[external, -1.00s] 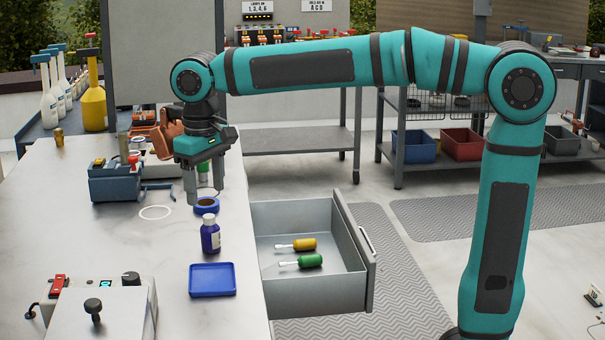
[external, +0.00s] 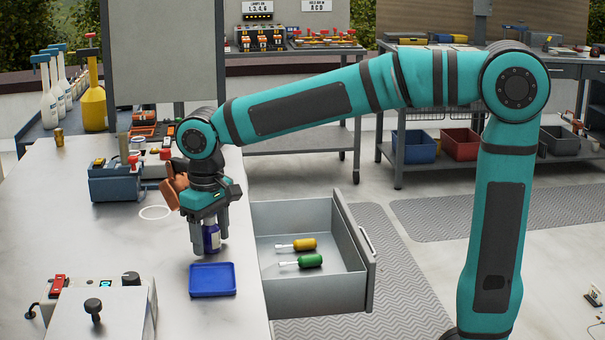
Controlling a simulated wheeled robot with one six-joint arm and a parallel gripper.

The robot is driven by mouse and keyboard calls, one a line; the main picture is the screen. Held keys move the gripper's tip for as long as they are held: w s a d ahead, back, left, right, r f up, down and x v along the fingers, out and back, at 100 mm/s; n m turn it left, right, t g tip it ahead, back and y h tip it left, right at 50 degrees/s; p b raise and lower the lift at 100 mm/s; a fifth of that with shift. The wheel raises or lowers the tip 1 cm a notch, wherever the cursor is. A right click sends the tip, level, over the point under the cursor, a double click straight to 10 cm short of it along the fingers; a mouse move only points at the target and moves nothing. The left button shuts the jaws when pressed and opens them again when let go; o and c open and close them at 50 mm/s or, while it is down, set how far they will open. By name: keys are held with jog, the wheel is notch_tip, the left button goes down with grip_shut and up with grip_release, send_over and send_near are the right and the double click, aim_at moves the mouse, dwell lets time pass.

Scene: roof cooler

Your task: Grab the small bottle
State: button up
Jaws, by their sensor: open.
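The small bottle (external: 212,238) is dark blue with a pale label and stands upright on the grey table, just behind the blue tray (external: 212,281). My gripper (external: 210,243) points down over it, with its open fingers on either side of the bottle. The bottle's cap is mostly hidden between the fingers. I cannot tell whether the fingers touch the bottle.
An open drawer (external: 318,289) to the right holds a yellow screwdriver (external: 297,244) and a green screwdriver (external: 302,262). A blue device (external: 115,184) stands at the left. A grey box with a black knob (external: 98,308) is at the front left.

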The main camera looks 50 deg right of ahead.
jog(key=c, duration=1.1)
